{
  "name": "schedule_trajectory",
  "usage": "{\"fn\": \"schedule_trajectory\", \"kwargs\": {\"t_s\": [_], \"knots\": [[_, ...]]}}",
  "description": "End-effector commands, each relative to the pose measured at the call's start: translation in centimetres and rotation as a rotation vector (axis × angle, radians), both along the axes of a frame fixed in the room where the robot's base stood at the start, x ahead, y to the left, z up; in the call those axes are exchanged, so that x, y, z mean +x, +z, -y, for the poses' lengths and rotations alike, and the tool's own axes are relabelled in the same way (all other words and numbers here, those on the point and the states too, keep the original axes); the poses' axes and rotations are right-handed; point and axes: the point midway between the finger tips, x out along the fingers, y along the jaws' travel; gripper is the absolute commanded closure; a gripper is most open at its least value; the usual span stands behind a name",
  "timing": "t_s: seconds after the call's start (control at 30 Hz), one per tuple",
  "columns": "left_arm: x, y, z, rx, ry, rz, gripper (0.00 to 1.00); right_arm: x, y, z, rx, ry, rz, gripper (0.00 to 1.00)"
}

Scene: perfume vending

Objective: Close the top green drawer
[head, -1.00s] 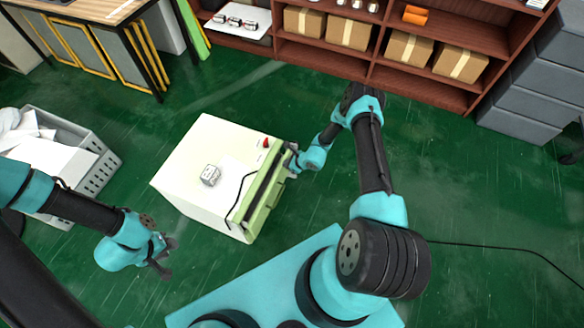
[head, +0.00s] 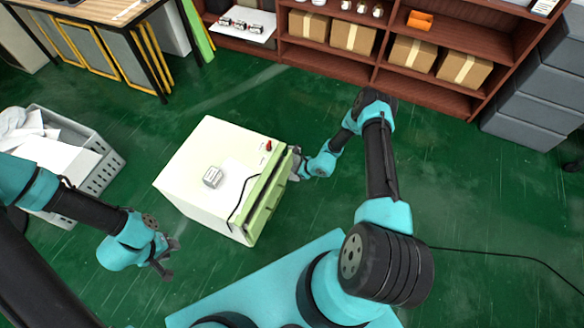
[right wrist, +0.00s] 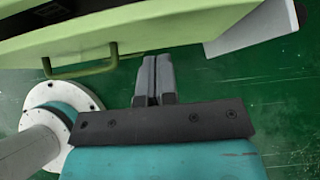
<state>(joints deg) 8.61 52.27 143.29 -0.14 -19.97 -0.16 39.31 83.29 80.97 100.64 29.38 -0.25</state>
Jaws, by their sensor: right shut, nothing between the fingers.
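The white cabinet (head: 207,160) stands on the green floor, with pale green drawer fronts on its right side. The top green drawer (head: 266,190) shows as a pale green front with a dark gap beside it; how far out it is I cannot tell. In the right wrist view a pale green drawer front (right wrist: 160,35) with a green bar handle (right wrist: 80,68) fills the upper part. My right gripper (head: 296,165) is at the far end of the drawer fronts; in the right wrist view its fingers (right wrist: 156,62) are together and empty, just below the front. My left gripper (head: 172,257) is open and empty, left of the cabinet.
A small white box (head: 212,177) and a black cable lie on the cabinet top, near a red knob (head: 269,146). A grey basket (head: 100,170) stands at the left. A brown shelf (head: 370,60) stands at the back.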

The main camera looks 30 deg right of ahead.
Motion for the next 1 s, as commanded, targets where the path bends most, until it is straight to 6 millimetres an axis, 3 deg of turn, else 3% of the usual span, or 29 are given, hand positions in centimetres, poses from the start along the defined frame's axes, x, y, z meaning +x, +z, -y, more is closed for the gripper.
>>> {"fn": "schedule_trajectory", "kwargs": {"t_s": [0.5, 0.93, 1.0], "knots": [[0.0, 0.0, 0.0, 0.0, 0.0, 0.0, 0.64, -5.1, 6.4, 4.0, 0.0, 0.0, 0.0, 1.0], [0.0, 0.0, 0.0, 0.0, 0.0, 0.0, 0.64, -5.6, 7.1, 4.4, 0.0, 0.0, 0.0, 1.0], [0.0, 0.0, 0.0, 0.0, 0.0, 0.0, 0.64, -5.7, 7.0, 4.4, 0.002, -0.002, -0.001, 0.93]]}}
